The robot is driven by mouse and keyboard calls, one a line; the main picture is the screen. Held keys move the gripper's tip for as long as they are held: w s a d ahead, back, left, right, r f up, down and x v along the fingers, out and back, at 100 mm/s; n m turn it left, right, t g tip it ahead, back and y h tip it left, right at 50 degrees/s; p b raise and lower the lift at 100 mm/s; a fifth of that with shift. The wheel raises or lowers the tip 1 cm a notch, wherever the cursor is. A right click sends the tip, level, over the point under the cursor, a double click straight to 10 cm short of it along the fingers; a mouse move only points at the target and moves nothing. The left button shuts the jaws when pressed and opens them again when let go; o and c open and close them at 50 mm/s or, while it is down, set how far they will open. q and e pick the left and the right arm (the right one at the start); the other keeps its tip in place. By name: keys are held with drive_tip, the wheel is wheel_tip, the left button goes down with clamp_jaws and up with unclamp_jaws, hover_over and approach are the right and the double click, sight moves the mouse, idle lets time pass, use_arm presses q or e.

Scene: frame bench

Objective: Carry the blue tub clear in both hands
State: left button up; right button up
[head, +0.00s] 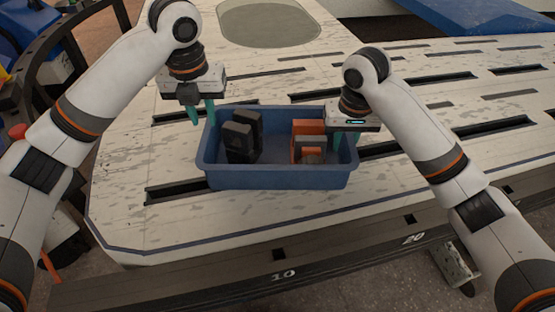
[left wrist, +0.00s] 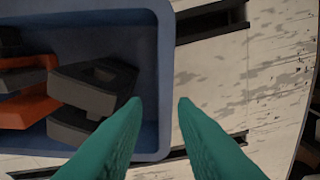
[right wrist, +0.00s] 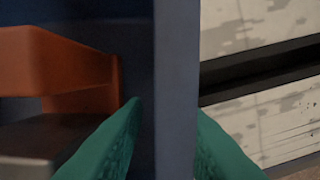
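The blue tub (head: 280,177) sits on the slotted bench top and holds black parts (head: 242,138) and orange and grey parts (head: 308,142). My left gripper (head: 200,118) is at the tub's left end; in the left wrist view its teal fingers (left wrist: 160,105) are apart with the tub's wall (left wrist: 158,80) near the gap and nothing gripped. My right gripper (head: 348,145) is at the right end; in the right wrist view its fingers (right wrist: 168,105) stand on either side of the tub's wall (right wrist: 176,60). Whether they press on the wall is hard to see.
The bench top (head: 120,200) is pale, worn and cut by long dark slots. Bare bench lies left of the tub and behind it. The front rail (head: 330,268) carries the numbers 10 and 20. A blue padded block (head: 470,15) is at the back right.

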drive_tip(key=shift+r, duration=0.1)
drive_tip(key=r, duration=0.4)
drive_tip(key=s+r, duration=0.1)
drive_tip(key=r, duration=0.6)
drive_tip(key=shift+s+r, duration=0.25)
drive_tip(key=shift+r, duration=0.15)
use_arm(q)
drive_tip(key=r, duration=0.4)
drive_tip(key=shift+s+r, duration=0.25)
drive_tip(key=shift+s, duration=0.1)
use_arm(e)
drive_tip(key=shift+f, duration=0.1)
